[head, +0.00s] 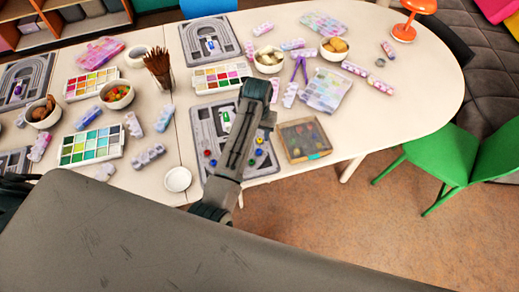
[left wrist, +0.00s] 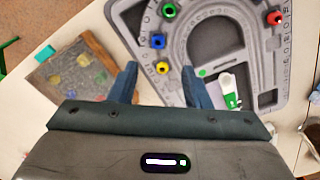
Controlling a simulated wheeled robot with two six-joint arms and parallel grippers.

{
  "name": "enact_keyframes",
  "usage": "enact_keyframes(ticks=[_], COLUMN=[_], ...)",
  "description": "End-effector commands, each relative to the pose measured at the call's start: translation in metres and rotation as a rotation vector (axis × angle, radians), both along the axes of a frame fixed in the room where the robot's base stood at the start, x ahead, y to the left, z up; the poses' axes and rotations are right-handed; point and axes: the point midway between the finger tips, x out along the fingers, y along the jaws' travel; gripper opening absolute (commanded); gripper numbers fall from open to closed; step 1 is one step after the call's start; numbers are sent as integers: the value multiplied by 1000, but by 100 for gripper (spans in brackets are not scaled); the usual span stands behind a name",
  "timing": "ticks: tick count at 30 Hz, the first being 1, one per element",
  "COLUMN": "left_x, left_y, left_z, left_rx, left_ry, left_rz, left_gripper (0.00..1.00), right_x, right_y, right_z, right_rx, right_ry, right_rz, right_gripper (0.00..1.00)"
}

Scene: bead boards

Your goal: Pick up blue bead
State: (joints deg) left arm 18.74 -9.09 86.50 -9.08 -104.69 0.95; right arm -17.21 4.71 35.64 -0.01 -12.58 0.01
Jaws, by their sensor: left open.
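A blue bead (left wrist: 158,40) sits on the grey bead board (left wrist: 205,12), between a yellow bead (left wrist: 162,68) and a green bead (left wrist: 168,10). In the head view the blue bead (head: 259,152) shows small, just right of my left arm. My left gripper (left wrist: 160,70) is open and empty. Its fingers appear on either side of the yellow bead in the left wrist view, with the blue bead just beyond the tips; the height above the board is unclear. In the head view the left gripper (head: 266,115) is over the board and its fingers are mostly hidden. My right gripper is out of view.
A red bead (left wrist: 275,18) lies across the board's curved groove. A clear-lidded bead box (head: 304,139) stands right of the board. A white dish (head: 178,179) is to its left. Paint-like bead trays, bowls and a brush cup (head: 160,68) crowd the table behind.

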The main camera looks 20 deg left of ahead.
Motion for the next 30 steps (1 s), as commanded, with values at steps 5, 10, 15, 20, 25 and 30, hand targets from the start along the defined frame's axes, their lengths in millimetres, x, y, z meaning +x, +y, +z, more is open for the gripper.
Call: enact_keyframes(ticks=[5,10,15,20,25,30], left_x=[9,8,8,4,0,0], left_y=[-7,-6,-6,-5,-4,-3], left_z=[2,-25,-44,-55,-81,-97], left_rx=[-2,-1,-2,-2,-2,-2], left_ry=[15,16,12,15,14,12], left_rz=[-6,-5,-5,-5,-5,-5], left_gripper=[44,44,44,44,44,44], right_x=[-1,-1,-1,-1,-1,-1], right_y=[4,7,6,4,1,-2], right_z=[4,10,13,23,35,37], right_rx=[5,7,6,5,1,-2], right_ry=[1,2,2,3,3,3], right_rz=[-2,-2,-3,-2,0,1], right_gripper=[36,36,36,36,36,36])
